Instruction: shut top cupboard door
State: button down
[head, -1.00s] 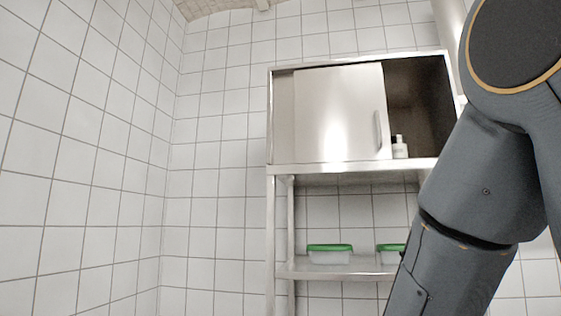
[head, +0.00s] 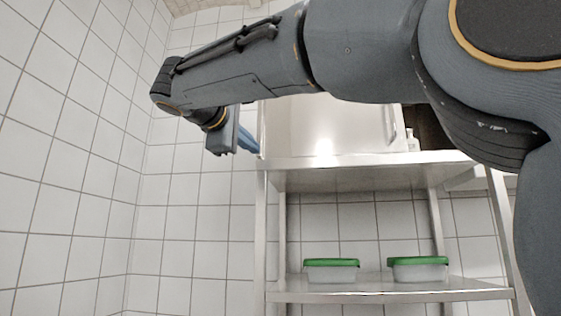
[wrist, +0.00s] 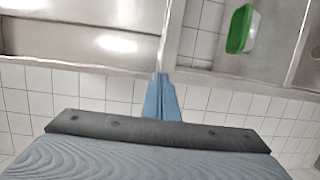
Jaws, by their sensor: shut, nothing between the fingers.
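The top cupboard is a steel box on a rack, and its plain sliding door (head: 345,128) stands to the left. A dark opening (head: 425,128) shows to the right of the door, with the vertical handle (head: 391,122) near the door's right edge. My arm crosses in front and hides the cupboard's upper part. My gripper (head: 254,148) is shut and empty, its blue fingers by the cupboard's lower left edge. In the wrist view the closed fingertips (wrist: 160,78) point at the steel frame; whether they touch it I cannot tell.
A white bottle (head: 412,140) stands in the opening. Two green-lidded boxes (head: 331,270) (head: 418,268) sit on the lower shelf (head: 375,291); one green-lidded box (wrist: 240,28) shows in the wrist view. Left of the rack there is free room before the tiled wall (head: 60,170).

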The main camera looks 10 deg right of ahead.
aim_at(288, 151)
jog(key=shift+h, duration=0.3)
jog(key=w+d+r+p, duration=0.1)
jog(key=w, duration=0.1)
jog(key=w+d+r+p, duration=0.1)
jog(key=w+d, duration=0.1)
jog(key=w+d+p, duration=0.1)
jog(key=w+d, duration=0.1)
jog(key=w, duration=0.1)
jog(key=shift+r+p, duration=0.3)
jog(key=shift+r, duration=0.1)
jog(key=d, duration=0.2)
jog(key=d+p, duration=0.1)
jog(key=shift+s+d, duration=0.1)
jog(key=shift+s, duration=0.15)
jog(key=shift+s+d+f, duration=0.1)
jog(key=shift+d+f, duration=0.05)
jog(key=shift+d, duration=0.25)
